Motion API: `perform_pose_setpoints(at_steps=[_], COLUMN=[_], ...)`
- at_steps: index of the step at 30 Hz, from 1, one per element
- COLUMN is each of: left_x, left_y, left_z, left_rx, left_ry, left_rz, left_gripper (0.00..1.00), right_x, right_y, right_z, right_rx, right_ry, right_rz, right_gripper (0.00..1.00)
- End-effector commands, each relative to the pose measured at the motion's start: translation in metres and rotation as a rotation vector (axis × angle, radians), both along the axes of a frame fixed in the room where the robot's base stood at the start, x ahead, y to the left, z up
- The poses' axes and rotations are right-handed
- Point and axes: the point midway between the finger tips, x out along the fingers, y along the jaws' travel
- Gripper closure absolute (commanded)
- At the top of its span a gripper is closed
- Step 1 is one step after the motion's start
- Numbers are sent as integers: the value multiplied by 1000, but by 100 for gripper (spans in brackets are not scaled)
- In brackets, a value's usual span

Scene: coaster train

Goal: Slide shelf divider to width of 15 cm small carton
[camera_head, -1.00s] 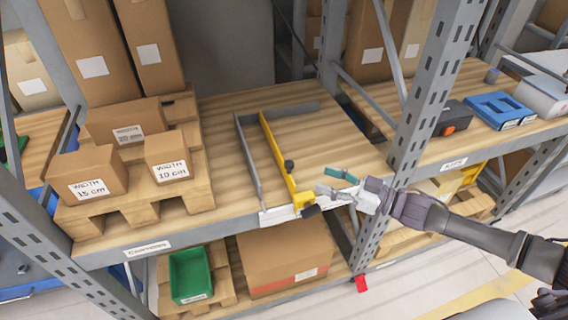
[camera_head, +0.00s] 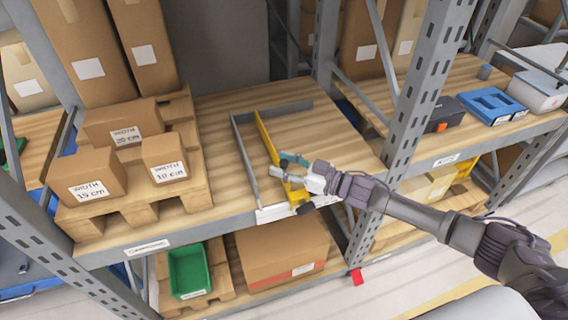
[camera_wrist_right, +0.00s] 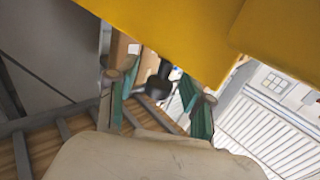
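The yellow shelf divider (camera_head: 263,135) stands on the wooden shelf, to the right of a fixed grey rail (camera_head: 243,160), with a gap between them. In the wrist view, yellow surfaces (camera_wrist_right: 165,30) fill the top and a dark knob (camera_wrist_right: 158,86) shows between my fingers. My right gripper (camera_head: 287,167) is at the divider's front part and partly hides it. Its teal fingers are apart in the wrist view (camera_wrist_right: 160,98); contact with the knob cannot be told. The 15 cm carton (camera_head: 91,174) sits on the pallet at the left. My left gripper is not in view.
Cartons marked 10 cm (camera_head: 164,158) and 20 cm (camera_head: 122,123) share the pallet (camera_head: 140,203). A rack upright (camera_head: 425,85) stands right of the divider. A blue tray (camera_head: 492,104) lies on the right shelf. The shelf between pallet and grey rail is clear.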

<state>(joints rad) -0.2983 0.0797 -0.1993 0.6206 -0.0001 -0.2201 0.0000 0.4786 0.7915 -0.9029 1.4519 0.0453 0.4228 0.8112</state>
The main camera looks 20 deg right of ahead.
Motion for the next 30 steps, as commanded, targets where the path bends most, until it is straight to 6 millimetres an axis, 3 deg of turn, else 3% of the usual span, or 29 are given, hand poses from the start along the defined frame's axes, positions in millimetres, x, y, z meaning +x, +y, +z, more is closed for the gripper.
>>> perform_pose_setpoints(at_steps=[1, 9, 19, 27, 30], left_x=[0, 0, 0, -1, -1], left_y=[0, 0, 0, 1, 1], left_z=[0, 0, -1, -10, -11], left_rx=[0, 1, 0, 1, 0], left_ry=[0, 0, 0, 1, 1], left_rz=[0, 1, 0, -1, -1], left_gripper=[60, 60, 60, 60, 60], right_x=[0, 0, 0, 3, 3], right_y=[0, 0, -7, -62, -73], right_z=[0, 0, -1, -2, -1], right_rx=[0, 0, -1, -5, -2], right_ry=[0, 0, 0, -1, -1], right_rz=[0, 0, -2, -4, -3], right_gripper=[59, 100, 100, 100, 100])
